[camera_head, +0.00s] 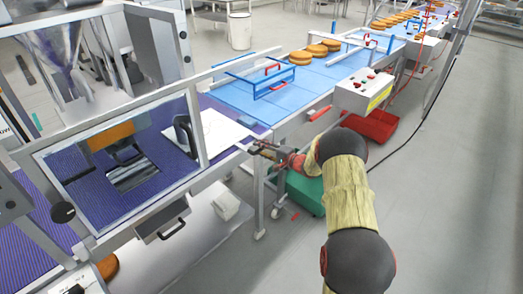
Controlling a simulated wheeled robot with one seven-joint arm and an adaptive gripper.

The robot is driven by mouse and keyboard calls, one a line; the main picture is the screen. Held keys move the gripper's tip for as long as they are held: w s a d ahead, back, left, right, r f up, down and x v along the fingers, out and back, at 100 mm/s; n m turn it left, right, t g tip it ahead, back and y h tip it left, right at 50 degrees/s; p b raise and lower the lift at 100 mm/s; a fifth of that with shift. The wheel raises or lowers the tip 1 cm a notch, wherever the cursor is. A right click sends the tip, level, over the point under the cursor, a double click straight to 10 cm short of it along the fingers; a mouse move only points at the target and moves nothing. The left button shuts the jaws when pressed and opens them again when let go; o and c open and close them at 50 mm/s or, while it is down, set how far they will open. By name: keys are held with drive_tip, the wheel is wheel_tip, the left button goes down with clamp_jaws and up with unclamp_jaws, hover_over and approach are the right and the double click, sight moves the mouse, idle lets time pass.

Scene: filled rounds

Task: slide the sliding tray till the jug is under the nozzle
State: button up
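My gripper (258,149) is at the right end of the machine frame, to the right of the plate. Its fingers are too small to read, and I see nothing clearly held.
The metal frame and clear panel (85,195) stand between the camera and the belt. A blue conveyor (290,97) with orange-brown rounds (300,58) runs back to the right. A control box (363,91) and a red crate (372,127) are near my arm. Floor at right is mostly clear.

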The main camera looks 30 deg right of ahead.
drive_tip(key=c, duration=0.8)
clamp_jaws()
